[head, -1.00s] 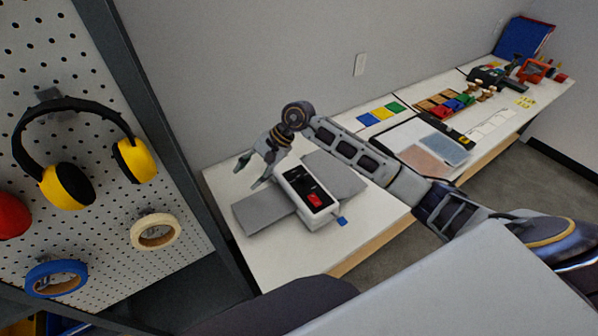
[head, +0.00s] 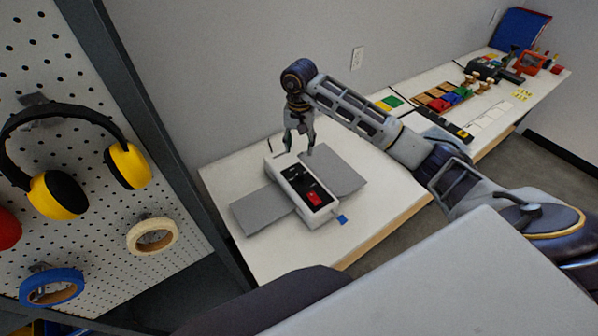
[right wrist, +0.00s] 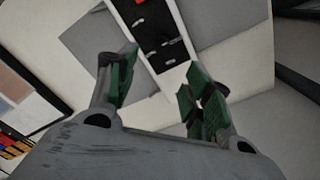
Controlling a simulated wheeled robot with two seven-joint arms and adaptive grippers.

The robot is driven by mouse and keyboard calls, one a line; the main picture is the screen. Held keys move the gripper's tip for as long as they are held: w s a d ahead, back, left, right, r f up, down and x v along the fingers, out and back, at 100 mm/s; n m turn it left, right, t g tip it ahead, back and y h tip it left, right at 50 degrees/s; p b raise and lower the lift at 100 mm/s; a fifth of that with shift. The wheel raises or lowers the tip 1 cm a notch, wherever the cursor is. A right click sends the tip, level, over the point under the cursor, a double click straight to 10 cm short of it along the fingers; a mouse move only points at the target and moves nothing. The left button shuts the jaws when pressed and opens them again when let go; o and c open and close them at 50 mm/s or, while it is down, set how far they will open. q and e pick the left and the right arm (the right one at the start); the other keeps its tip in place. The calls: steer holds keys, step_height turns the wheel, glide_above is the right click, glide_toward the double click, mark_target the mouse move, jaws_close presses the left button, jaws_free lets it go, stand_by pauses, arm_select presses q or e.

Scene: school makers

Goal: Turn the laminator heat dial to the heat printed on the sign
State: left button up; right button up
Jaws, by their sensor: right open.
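The laminator (head: 299,190) is a white box with a black top panel and a red switch (head: 314,198), standing on the white table with grey sheets on both sides. My right gripper (head: 299,152) points down, open and empty, above the far end of the laminator. Its two green-padded fingers (right wrist: 160,88) are apart near the panel. My left gripper is not in view. I cannot make out the heat sign.
A pegboard (head: 88,75) with yellow ear muffs (head: 128,166) and tape rolls stands at the left. The white table (head: 390,205) has free room right of the laminator. Colored blocks (head: 447,103) and tools lie farther back. A small blue tab (head: 342,219) is beside the laminator.

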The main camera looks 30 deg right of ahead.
mark_target(299, 173)
steer(key=shift+f, duration=0.15)
steer(key=shift+f+p, duration=1.6)
steer(key=shift+f, duration=5.2)
steer(key=c, duration=1.1)
steer(key=shift+o, duration=0.2)
